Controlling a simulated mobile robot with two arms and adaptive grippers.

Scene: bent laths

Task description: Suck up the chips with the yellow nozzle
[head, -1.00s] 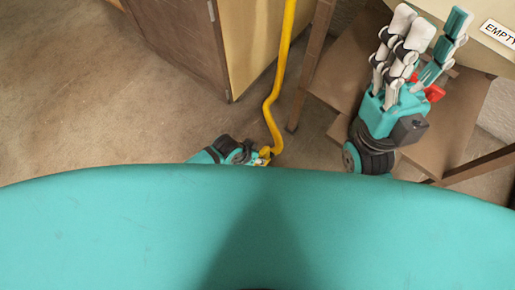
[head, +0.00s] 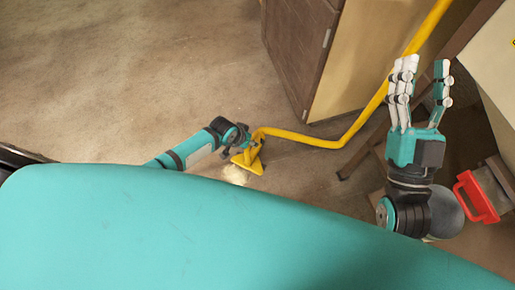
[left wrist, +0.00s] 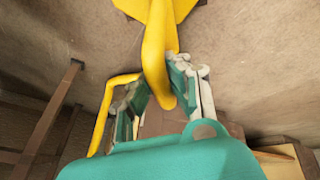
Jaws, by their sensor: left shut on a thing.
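The yellow nozzle (head: 246,162) is a flat triangular head at floor level in the head view, joined to a bent yellow pipe (head: 330,142) that runs to the upper right. In the left wrist view the nozzle (left wrist: 183,10) is at the top. My left gripper (head: 240,138) is shut on the yellow pipe just behind the nozzle; its fingers (left wrist: 160,90) lie on both sides of it. A pale speckled patch (head: 237,175), perhaps the chips, lies at the nozzle's front edge. My right gripper (head: 422,88) is open and empty, fingers up, at the right.
A brown cabinet (head: 300,50) with a pale side stands behind the pipe. A pale bin or machine (head: 485,65) is at the right edge, with a red handle (head: 472,198) below it. The brown floor (head: 130,80) at the left is clear.

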